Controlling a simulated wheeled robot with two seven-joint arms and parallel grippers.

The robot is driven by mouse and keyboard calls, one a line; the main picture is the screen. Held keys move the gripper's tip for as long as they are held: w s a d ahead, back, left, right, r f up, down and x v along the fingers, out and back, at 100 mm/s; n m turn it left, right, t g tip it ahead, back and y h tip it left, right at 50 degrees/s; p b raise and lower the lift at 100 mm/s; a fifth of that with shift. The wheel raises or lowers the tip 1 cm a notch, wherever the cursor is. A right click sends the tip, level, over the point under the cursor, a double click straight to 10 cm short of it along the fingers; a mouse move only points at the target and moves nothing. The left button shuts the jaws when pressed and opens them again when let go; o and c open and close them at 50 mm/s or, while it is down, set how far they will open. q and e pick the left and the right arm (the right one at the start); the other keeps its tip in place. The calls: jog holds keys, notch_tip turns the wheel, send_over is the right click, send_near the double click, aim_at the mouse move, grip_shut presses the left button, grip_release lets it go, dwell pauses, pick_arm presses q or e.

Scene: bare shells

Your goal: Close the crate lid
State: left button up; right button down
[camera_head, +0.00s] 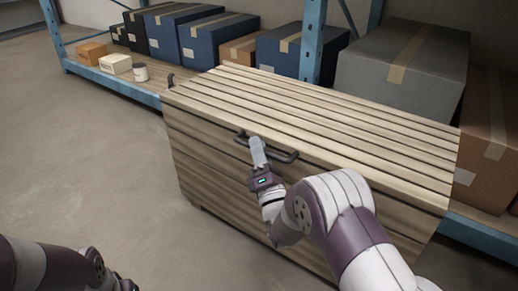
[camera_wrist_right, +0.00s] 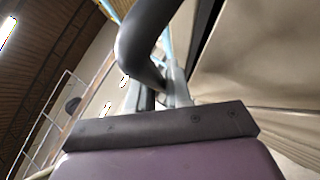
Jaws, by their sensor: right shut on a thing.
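The wooden slatted crate (camera_head: 215,165) stands in front of a shelf. Its slatted lid (camera_head: 330,108) lies across the top, looking level with the rim; I cannot tell whether a small gap remains at the front. A dark bar handle (camera_head: 283,156) is on the lid's front edge. My right gripper (camera_head: 257,150) is shut on the handle, its fingers reaching up from the front. In the right wrist view the curved dark handle (camera_wrist_right: 143,45) passes at the fingers (camera_wrist_right: 160,95). My left arm shows only partly at the bottom left; its gripper is out of view.
Behind the crate, a blue-framed shelf (camera_head: 150,97) holds blue boxes (camera_head: 208,40), a large grey box (camera_head: 405,65) and brown boxes (camera_head: 490,135). The concrete floor (camera_head: 90,165) at left is clear.

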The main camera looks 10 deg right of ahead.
jog(key=shift+f, duration=0.55)
jog(key=c, duration=1.1)
grip_release()
jog(key=shift+f, duration=0.1)
jog(key=shift+c, duration=0.2)
jog(key=shift+s, duration=0.2)
jog(key=p+v, duration=0.3)
jog(key=v, duration=0.9)
jog(key=shift+s+p, duration=0.3)
jog(key=shift+p, duration=0.1)
